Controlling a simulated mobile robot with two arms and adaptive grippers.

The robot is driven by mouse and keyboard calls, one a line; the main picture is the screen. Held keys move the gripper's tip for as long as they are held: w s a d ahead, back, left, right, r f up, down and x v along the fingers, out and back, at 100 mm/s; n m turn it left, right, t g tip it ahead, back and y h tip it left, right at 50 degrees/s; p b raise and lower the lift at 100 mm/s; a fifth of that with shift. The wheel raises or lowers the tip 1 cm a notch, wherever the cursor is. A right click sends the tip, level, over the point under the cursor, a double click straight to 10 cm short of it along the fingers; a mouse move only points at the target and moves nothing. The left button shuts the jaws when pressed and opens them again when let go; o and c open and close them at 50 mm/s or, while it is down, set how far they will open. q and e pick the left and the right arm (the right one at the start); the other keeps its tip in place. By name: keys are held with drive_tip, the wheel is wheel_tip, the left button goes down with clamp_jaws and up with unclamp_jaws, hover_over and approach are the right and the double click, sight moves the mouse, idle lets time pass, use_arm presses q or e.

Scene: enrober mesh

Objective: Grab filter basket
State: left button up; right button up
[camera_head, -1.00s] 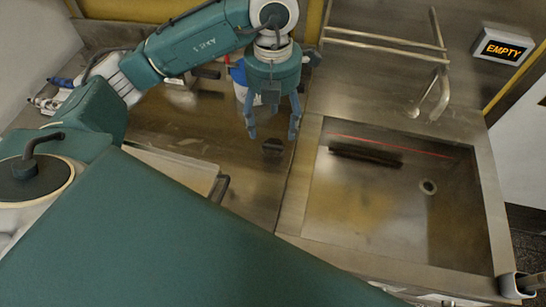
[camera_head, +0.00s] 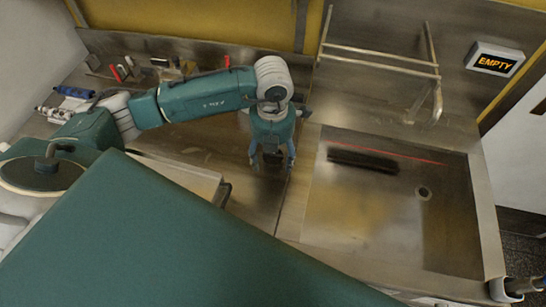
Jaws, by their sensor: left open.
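My left gripper (camera_head: 272,162) is open, pointing down over the steel counter to the left of the sink. A dark shape shows between and behind its fingers, close to the counter. It may be the filter basket, but the gripper hides most of it, and I cannot tell whether the fingers touch it. The fingers stand apart on either side of the dark shape. No other thing in view is clearly a filter basket.
A steel sink (camera_head: 345,225) lies right, with a long dark bar (camera_head: 362,161) inside. A bent pipe rack (camera_head: 385,65) and a sign reading EMPTY (camera_head: 495,59) are behind it. Small tools (camera_head: 117,72) lie at the back left. A pale tray (camera_head: 190,177) with a dark handle lies left.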

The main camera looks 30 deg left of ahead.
use_arm(q)
drive_tip(key=shift+c, duration=0.5)
drive_tip(key=c, duration=1.2)
